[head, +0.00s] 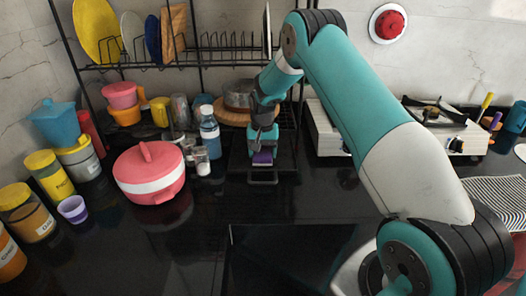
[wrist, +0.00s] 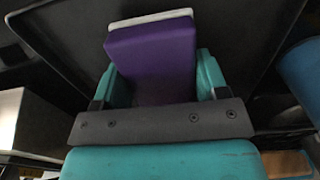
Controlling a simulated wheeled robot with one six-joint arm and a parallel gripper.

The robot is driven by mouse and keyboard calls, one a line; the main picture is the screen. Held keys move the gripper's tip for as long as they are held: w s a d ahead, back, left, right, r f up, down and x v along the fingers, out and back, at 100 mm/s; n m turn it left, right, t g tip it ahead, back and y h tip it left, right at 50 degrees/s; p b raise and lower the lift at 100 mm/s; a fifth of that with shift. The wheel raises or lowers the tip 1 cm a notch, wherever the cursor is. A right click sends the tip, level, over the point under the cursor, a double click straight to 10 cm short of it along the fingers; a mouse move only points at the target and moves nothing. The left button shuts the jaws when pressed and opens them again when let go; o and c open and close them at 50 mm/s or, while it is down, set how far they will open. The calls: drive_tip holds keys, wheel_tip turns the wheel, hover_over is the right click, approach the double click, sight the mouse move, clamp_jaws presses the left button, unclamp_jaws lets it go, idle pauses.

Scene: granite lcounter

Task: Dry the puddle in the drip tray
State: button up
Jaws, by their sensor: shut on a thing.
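My gripper (head: 263,142) is shut on a purple sponge (head: 262,158), low over the black drip tray (head: 286,164) under the dish rack. In the wrist view, my gripper (wrist: 155,80) has a teal finger on each side of the sponge (wrist: 153,55). The sponge has a thin white layer along its far edge. The dark tray (wrist: 235,35) surrounds it in that view. I cannot tell whether the sponge touches the tray floor. I cannot make out the puddle in either view.
The black dish rack (head: 200,66) rises above. The dark counter in front (head: 190,245) is clear.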

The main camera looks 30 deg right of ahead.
drive_tip(key=shift+f, duration=0.45)
drive_tip(key=shift+w, duration=0.1)
